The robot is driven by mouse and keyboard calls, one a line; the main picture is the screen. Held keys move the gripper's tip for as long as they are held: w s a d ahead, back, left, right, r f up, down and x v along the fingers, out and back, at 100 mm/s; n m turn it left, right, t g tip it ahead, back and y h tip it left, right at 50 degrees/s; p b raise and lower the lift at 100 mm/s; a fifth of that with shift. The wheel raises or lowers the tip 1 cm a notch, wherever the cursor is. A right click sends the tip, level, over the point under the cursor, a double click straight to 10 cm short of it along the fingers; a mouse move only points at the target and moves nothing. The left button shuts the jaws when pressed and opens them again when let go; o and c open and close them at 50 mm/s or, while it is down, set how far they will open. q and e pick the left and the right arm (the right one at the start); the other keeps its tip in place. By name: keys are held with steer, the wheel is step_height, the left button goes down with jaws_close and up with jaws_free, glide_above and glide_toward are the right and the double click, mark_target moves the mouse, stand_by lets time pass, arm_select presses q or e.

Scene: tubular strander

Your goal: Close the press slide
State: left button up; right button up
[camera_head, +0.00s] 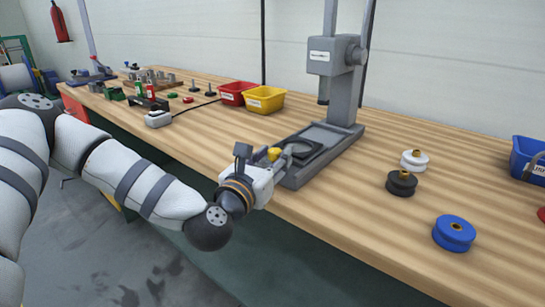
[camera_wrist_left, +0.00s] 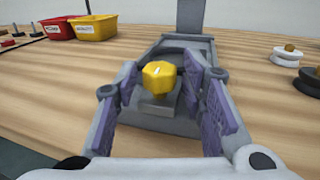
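The press (camera_head: 345,70) stands on the workbench, with its grey base (camera_head: 325,140) reaching toward the bench's front edge. The press slide (camera_wrist_left: 158,108) sits low at the front of the base and carries a faceted yellow knob (camera_wrist_left: 158,77). The knob also shows in the head view (camera_head: 274,154), partly behind my gripper. My left gripper (camera_head: 281,161) is at the front of the base. In the left wrist view its purple-padded fingers (camera_wrist_left: 162,72) are spread on either side of the knob, with gaps visible. My right gripper is not in view.
A white spool (camera_head: 414,160), a black spool (camera_head: 401,183) and a blue spool (camera_head: 454,233) stand right of the press. A red bin (camera_head: 236,93) and a yellow bin (camera_head: 264,100) stand to its left. A blue bin (camera_head: 527,158) is at the right edge.

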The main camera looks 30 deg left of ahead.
mark_target(292, 143)
arm_select(q)
jaws_close()
steer(key=shift+w+f, duration=0.1)
steer(key=shift+w, duration=0.2)
steer(key=w+b, duration=0.1)
steer(key=w, duration=0.2)
steer(key=w+b, duration=0.1)
steer(key=w, duration=0.2)
steer(key=shift+w+d+f+b, duration=0.1)
steer(key=shift+d+f+b, duration=0.1)
steer(key=shift+b, duration=0.2)
steer(key=shift+w+r, duration=0.2)
steer(key=shift+w, duration=0.1)
steer(key=shift+r, duration=0.1)
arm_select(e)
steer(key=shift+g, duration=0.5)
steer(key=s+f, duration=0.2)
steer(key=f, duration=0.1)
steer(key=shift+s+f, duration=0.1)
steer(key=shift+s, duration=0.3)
arm_select(q)
steer(key=shift+o, duration=1.6)
jaws_free()
steer(key=shift+o, duration=0.6)
steer(key=shift+a, duration=0.15)
